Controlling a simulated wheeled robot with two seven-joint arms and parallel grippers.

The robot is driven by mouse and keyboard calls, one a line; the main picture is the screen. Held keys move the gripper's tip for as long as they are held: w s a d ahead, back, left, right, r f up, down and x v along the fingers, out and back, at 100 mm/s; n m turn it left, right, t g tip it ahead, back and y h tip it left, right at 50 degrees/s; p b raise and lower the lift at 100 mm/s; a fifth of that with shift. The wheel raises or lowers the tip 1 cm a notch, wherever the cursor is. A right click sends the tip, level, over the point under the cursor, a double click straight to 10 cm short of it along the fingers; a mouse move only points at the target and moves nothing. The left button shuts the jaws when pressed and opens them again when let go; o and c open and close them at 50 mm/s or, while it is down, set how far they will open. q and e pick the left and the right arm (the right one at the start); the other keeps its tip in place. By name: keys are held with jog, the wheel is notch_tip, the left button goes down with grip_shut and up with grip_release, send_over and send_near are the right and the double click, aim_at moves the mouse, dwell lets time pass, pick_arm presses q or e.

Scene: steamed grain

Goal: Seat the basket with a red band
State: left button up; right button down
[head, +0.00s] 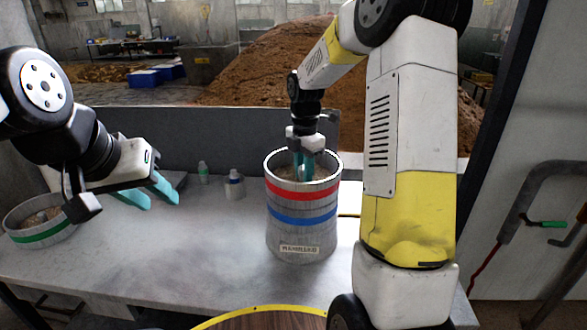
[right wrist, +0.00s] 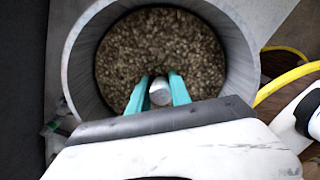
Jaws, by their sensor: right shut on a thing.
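The basket with a red band (head: 278,192) is a grey, open round basket at the top of an upright stack on the table. It sits directly above a blue-banded section (head: 283,217), and I see no clear gap between them. Brown grain (right wrist: 150,50) fills it, as the right wrist view shows. My right gripper (head: 303,178) reaches down inside the rim, its teal fingers shut on a pale round knob (right wrist: 160,92) in the grain. My left gripper (head: 162,203) is open and empty, left of the stack above the table.
A green-banded basket (head: 40,236) with contents stands at the table's left end. Two small bottles (head: 203,172) (head: 234,184) stand behind, left of the stack. A yellow-rimmed round wooden top (head: 265,321) is at the front.

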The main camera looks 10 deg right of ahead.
dwell(0.3)
jog(key=c, duration=1.1)
grip_release()
jog(key=shift+c, duration=0.2)
jog(key=shift+o, duration=0.2)
jog(key=shift+f, duration=0.1)
